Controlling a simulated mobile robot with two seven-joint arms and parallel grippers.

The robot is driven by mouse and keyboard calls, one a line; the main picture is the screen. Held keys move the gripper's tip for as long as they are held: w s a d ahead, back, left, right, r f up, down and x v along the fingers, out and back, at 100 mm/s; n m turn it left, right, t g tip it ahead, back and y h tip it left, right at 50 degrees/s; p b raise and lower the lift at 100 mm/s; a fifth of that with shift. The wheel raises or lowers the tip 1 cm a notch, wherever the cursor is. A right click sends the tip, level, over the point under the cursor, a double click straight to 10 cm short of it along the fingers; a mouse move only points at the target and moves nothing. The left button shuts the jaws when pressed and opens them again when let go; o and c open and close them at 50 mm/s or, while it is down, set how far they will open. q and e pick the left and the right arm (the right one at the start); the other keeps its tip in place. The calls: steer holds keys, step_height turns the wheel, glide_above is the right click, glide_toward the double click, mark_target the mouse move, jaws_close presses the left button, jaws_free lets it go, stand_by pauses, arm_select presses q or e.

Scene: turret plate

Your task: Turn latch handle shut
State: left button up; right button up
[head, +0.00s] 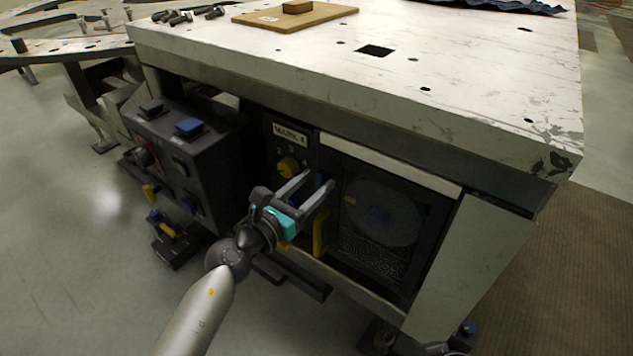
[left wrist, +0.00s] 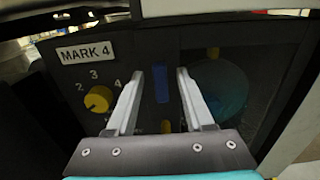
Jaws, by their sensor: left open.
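In the head view a yellow upright handle (head: 320,232) hangs on the dark front panel under the table. A blue piece (head: 321,180) is just above it; I cannot tell which of them is the latch handle. My left gripper (head: 314,181) is open in front of the panel, its fingers pointing at the blue piece. In the left wrist view the blue upright strip (left wrist: 160,84) shows between the open fingers (left wrist: 160,74), with a yellow spot (left wrist: 166,127) below it. I cannot tell whether the fingers touch anything. My right gripper is not in view.
A yellow knob (head: 288,166) with numbers sits under the MARK 4 label (head: 290,135), left of the fingers. A round disc (head: 382,211) is at the right of the panel. A dark control box (head: 190,160) stands at the left. The white tabletop (head: 450,60) overhangs the panel.

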arm_select(q)
steer(key=shift+w+d, duration=0.35)
steer(key=shift+w, duration=0.15)
jaws_close()
stand_by(0.3)
